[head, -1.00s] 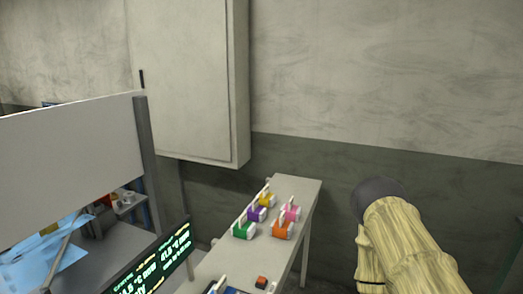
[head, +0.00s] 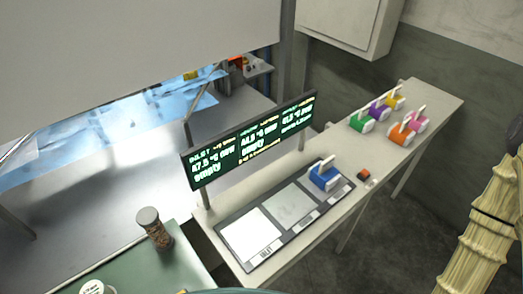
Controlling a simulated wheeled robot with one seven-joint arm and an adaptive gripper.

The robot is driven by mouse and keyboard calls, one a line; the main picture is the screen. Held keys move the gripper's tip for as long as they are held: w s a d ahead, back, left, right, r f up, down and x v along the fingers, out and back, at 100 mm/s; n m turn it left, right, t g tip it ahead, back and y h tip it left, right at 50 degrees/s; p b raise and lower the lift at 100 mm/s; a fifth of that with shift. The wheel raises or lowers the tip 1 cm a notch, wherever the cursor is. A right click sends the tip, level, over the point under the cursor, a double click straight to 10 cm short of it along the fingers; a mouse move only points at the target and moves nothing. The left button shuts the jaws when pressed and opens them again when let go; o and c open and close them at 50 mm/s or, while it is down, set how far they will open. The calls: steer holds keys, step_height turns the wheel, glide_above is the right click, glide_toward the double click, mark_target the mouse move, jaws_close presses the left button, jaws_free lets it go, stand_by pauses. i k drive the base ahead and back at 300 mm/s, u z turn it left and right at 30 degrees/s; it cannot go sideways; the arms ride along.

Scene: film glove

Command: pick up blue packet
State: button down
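The blue packet (head: 324,178) has a white upright piece and white end. It stands on the right-hand panel of a dark three-panel board (head: 243,266) on the narrow pale bench. The other two panels are bare. Only a beige, ribbed part of my arm shows, at the right edge of the head view. My gripper is out of the picture, so its state and its place relative to the packet are hidden.
A green-lit display (head: 250,140) stands behind the board. Green (head: 361,122), purple (head: 378,109), yellow (head: 394,98), orange (head: 401,134) and pink (head: 419,121) packets stand farther along the bench (head: 440,100). A small red-topped block (head: 364,174) lies nearby. A brown-filled jar (head: 155,232) stands front left.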

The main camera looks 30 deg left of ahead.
mark_target(323, 174)
steer(key=k, duration=0.5)
steer(key=z, duration=0.55)
steer(key=i, duration=0.9)
steer(key=u, duration=1.8)
